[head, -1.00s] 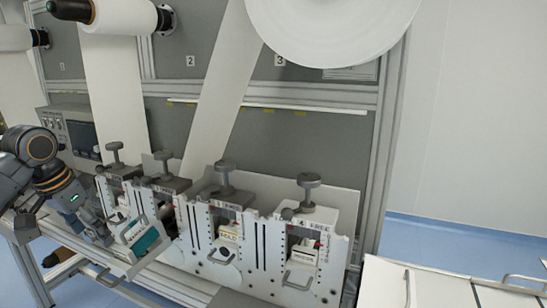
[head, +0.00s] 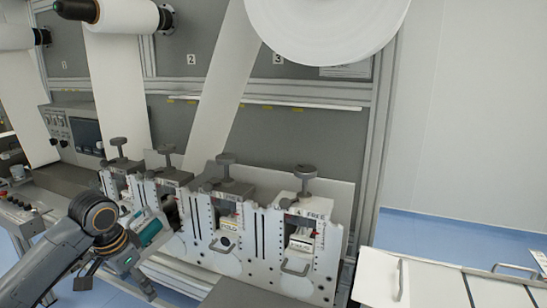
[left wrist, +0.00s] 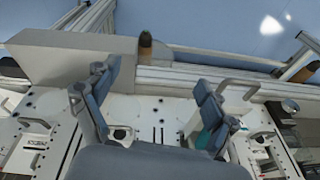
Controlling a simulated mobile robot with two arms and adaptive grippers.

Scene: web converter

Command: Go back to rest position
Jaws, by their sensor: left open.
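My left gripper (head: 118,283) is at the lower left of the head view, low in front of the machine's left stations. In the left wrist view its two blue-grey fingers (left wrist: 155,85) stand wide apart with nothing between them. A white module with a teal part (head: 151,231) sticks out tilted from the front of the stations, beside and partly behind my left wrist. Some teal also shows behind the right finger in the left wrist view (left wrist: 204,138). My right gripper is not in view.
The web converter's row of stations with grey knobs (head: 225,160) runs across the middle. A large white roll (head: 325,25) hangs above. A control panel (head: 80,132) stands at the left. A white cart top (head: 440,285) is at the lower right, with blue floor beyond.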

